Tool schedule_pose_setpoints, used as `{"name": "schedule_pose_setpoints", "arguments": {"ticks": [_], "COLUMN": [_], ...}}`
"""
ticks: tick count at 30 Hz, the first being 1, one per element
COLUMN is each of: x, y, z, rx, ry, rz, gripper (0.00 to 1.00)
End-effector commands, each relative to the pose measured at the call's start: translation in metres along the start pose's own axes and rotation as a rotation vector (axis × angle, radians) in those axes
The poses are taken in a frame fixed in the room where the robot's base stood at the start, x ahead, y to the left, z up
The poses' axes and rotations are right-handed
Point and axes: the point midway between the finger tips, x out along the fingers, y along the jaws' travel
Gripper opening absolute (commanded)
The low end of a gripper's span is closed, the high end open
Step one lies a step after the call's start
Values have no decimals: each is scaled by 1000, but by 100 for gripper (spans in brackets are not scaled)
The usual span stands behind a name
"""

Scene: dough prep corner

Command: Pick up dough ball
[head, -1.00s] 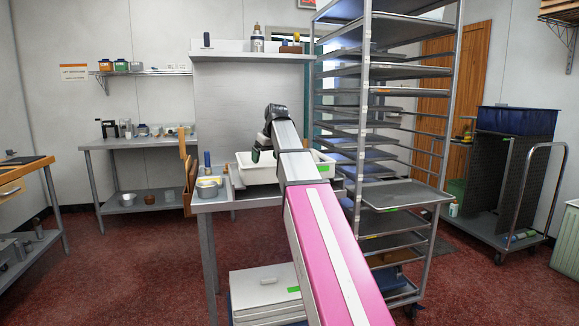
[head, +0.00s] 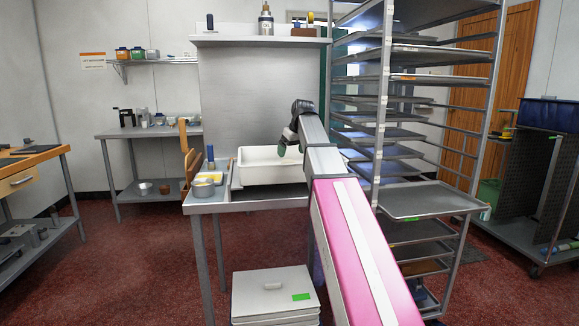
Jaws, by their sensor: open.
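I cannot make out a dough ball in the head view. A white rectangular tub (head: 262,176) stands on the metal worktable (head: 262,202) ahead, and its inside is mostly hidden by its front wall. My gripper (head: 283,150) is at the end of my pink and grey arm, small and dark, over the right part of the tub. It is open, and I see nothing held in it. My own arm covers the tub's right end.
Metal containers (head: 205,187) stand at the worktable's left end. A tall rack (head: 382,130) of trays stands close on the right, with one tray (head: 425,201) jutting out. White lidded boxes (head: 272,292) sit below the table. Red floor is free at left.

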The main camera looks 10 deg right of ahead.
Motion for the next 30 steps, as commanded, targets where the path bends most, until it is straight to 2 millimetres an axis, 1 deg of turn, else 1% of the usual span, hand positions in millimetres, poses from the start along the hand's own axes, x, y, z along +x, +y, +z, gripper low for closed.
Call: {"name": "schedule_pose_setpoints", "arguments": {"ticks": [1,8,14,18,21,26,29,30], "x": [6,19,44,61,64,64,64,64], "y": [0,2,7,6,6,6,6,6], "z": [0,-2,-8,-7,-7,-7,-7,-7], "rx": [0,0,0,0,0,0,0,0], "ry": [-2,0,-1,-2,0,0,0,0], "rz": [-1,0,0,0,0,0,0,0], "gripper": [96,96,96,96,96,96,67,54]}}
